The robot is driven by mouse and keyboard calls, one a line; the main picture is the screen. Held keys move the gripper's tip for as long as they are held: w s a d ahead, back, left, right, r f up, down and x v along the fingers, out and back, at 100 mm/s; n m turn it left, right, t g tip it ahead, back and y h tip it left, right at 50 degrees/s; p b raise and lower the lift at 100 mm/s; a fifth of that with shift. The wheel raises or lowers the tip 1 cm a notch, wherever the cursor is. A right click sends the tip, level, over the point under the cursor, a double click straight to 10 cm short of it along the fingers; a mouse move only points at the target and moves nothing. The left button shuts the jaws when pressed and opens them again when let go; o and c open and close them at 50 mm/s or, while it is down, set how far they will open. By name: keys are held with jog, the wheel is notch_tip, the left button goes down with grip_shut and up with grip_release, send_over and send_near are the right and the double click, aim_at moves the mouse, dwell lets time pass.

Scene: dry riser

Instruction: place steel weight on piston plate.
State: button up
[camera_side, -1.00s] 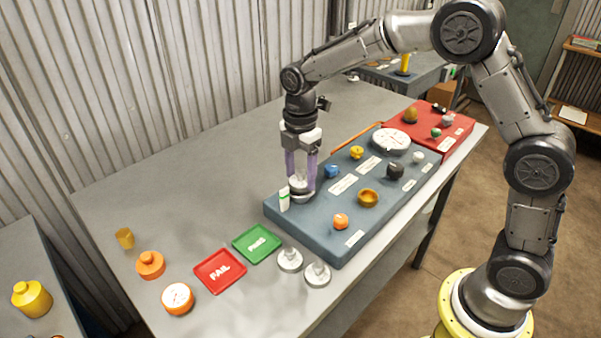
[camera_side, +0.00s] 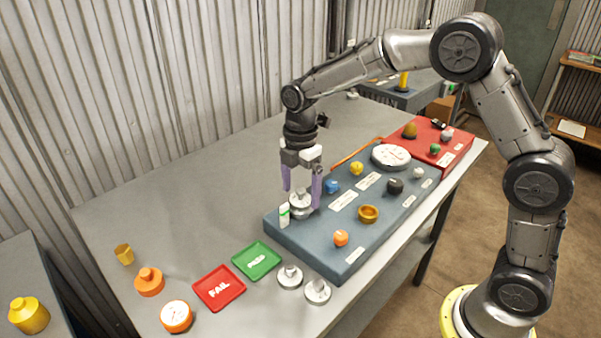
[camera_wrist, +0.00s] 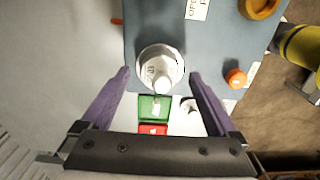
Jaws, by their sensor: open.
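A steel weight (camera_side: 300,201) with a knob on top stands upright at the near-left end of the blue panel (camera_side: 352,262). It seems to rest on the piston plate there, which is mostly hidden beneath it. In the wrist view the weight (camera_wrist: 162,70) shows as a pale round disc with its knob towards the gripper. My gripper (camera_side: 301,197) is open, its two purple fingers on either side of the weight. In the wrist view there is a clear gap between each finger and the weight.
Two more steel weights (camera_side: 290,276) (camera_side: 317,291) stand on the table in front of the panel. Green PASS (camera_side: 257,261) and red FAIL (camera_side: 219,288) trays lie nearby. Knobs and a gauge (camera_side: 391,157) sit on the panels.

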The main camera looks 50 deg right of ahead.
aim_at(301, 189)
notch_tip(301, 189, up, 12)
dwell(0.4)
jog(key=s+d+r+m+t, duration=0.2)
jog(key=s+r+m, duration=0.25)
jog(key=s, duration=0.45)
jog(key=s+d+f+m+t, duration=0.1)
jog(key=s+f+m, duration=0.1)
jog(key=s+m, duration=0.4)
jog(key=s+d+f+m+t, duration=0.1)
jog(key=s+f+m+t, duration=0.1)
jog(key=s+m, duration=0.5)
jog(key=s+f, duration=0.1)
jog(key=s, duration=0.4)
jog(key=shift+s+t, duration=0.3)
jog(key=shift+m, duration=0.25)
